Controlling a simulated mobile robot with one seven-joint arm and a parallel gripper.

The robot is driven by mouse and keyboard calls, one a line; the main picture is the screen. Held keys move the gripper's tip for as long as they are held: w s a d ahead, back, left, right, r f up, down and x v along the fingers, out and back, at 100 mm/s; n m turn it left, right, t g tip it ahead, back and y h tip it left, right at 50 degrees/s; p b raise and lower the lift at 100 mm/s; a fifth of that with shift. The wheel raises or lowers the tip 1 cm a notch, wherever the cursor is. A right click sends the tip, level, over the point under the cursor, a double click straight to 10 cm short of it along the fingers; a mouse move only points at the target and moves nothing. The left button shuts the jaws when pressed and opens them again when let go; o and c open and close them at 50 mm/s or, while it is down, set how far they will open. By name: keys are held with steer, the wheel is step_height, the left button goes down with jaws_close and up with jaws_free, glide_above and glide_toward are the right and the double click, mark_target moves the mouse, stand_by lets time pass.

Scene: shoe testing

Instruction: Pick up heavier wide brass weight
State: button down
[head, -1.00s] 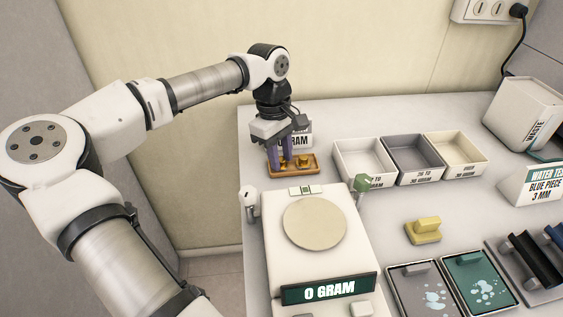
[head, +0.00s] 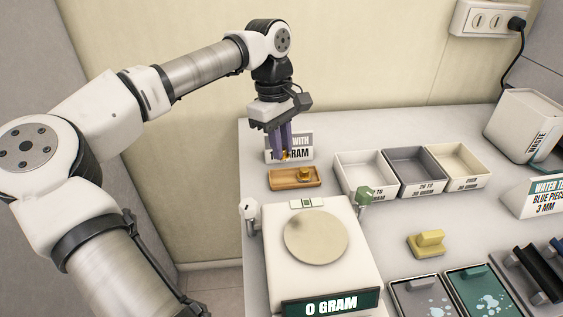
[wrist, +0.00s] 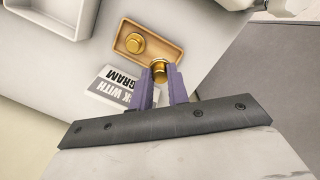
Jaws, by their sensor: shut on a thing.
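My gripper (head: 283,154) is shut on a brass weight (head: 285,155) and holds it above the back of the wooden tray. In the wrist view the held brass weight (wrist: 159,68) sits between the purple fingertips (wrist: 160,78). A second brass weight (head: 304,174) stands in the wooden tray (head: 283,184), toward its right side. It also shows in the wrist view (wrist: 134,43), apart from my gripper. The fingers hide part of the held weight in the head view.
A sign (head: 303,146) stands behind the tray. A white scale (head: 316,236) reading 0 GRAM is in front of it. Open bins (head: 365,172) are to the right. A yellow block (head: 427,243) lies farther right on the table.

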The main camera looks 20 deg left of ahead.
step_height(320, 180, up, 14)
steer(key=shift+f, duration=0.2)
